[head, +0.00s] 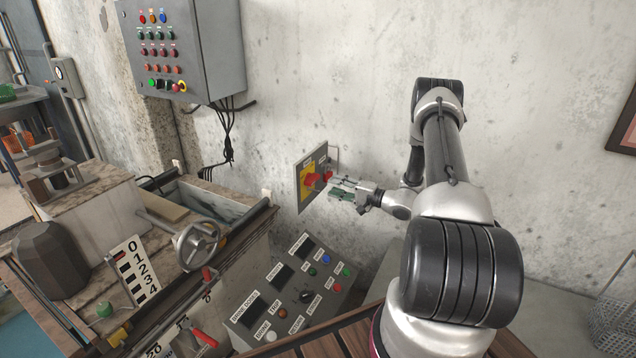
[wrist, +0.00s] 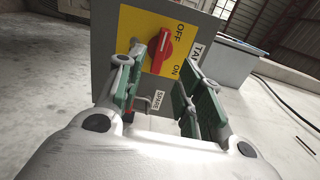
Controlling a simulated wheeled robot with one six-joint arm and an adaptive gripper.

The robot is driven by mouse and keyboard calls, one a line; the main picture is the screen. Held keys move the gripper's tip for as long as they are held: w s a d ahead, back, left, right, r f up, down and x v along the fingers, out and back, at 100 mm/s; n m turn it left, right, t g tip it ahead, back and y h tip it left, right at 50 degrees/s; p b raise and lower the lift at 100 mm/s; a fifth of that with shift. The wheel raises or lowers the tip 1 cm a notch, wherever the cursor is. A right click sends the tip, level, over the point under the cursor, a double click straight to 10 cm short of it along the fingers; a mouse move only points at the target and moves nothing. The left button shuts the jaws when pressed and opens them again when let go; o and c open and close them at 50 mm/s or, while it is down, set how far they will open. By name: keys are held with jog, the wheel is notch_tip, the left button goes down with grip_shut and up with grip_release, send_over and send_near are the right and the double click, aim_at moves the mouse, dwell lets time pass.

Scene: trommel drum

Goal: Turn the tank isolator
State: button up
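The tank isolator is a red rotary knob (wrist: 160,50) on a yellow plate (wrist: 190,35) marked OFF and ON. Beside the plate is a label beginning "TA" (wrist: 197,49), the rest hidden by a finger. In the head view the red knob (head: 312,180) faces out from a grey box on the wall. My gripper (wrist: 165,62) is open, with its green-padded fingers apart on either side of the knob in the wrist view. I cannot tell whether they touch it. My gripper (head: 343,189) also shows in the head view, just right of the box.
A second label, "SPARE" (wrist: 157,100), and a second red knob (head: 328,175) are on the same box. A sloped button console (head: 292,290) stands below. A handwheel machine (head: 197,245) is at left, and a control cabinet (head: 205,50) hangs above.

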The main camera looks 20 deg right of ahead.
aim_at(316, 180)
jog(key=shift+x, duration=3.9)
jog(key=shift+s, duration=0.1)
grip_shut()
